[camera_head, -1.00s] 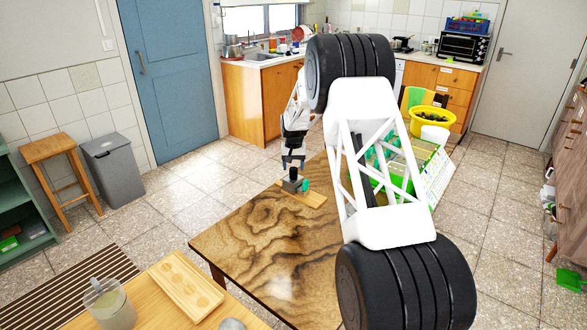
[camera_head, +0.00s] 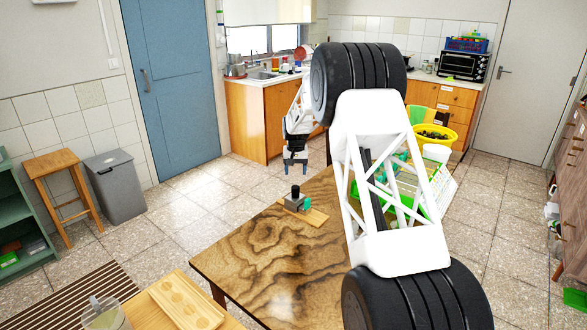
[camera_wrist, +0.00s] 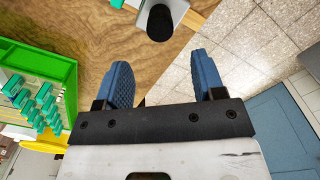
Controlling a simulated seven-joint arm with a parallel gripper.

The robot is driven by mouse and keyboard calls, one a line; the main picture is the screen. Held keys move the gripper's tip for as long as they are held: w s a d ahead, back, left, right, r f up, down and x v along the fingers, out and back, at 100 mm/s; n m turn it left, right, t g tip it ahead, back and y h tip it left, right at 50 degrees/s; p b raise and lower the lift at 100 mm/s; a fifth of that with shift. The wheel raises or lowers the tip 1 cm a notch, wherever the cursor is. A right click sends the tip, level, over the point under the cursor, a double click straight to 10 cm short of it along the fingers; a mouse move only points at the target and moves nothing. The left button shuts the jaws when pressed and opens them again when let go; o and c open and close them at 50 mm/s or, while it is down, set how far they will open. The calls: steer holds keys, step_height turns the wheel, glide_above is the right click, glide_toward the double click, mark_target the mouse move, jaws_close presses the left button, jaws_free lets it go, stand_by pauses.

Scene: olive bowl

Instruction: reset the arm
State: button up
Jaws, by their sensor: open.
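My gripper (camera_head: 295,170) is open and empty in the head view. It hangs above and behind the small dark cylinder (camera_head: 295,191) on the wooden table, clear of it. In the wrist view my gripper's blue fingers (camera_wrist: 160,60) are spread apart with nothing between them. The top of the dark cylinder (camera_wrist: 160,22) shows beyond the fingertips, apart from them. My white arm runs across the right middle of the head view and hides part of the table.
The cylinder stands on a small grey block by a teal piece, on a wooden board (camera_head: 314,218) on the dark-grained table (camera_head: 265,250). A yellow bowl (camera_head: 455,143) with dark contents stands behind a green-edged crate (camera_head: 432,208).

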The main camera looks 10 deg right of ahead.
steer(key=shift+r, duration=0.1)
steer(key=s+d+r, duration=0.1)
steer(key=s+r, duration=0.7)
steer(key=s, duration=0.3)
steer(key=s+d+r+t, duration=0.1)
steer(key=s+d+r, duration=0.1)
steer(key=s+r, duration=0.75)
steer(key=s+d+r, duration=0.1)
steer(key=s+r, duration=0.4)
steer(key=s, duration=0.9)
steer(key=s+d+f, duration=0.1)
steer(key=s+f, duration=0.1)
steer(key=s, duration=1.7)
steer(key=s+d+f+n+t, duration=0.1)
steer(key=s, duration=1.8)
steer(key=shift+f+t, duration=0.3)
steer(key=shift+f, duration=0.1)
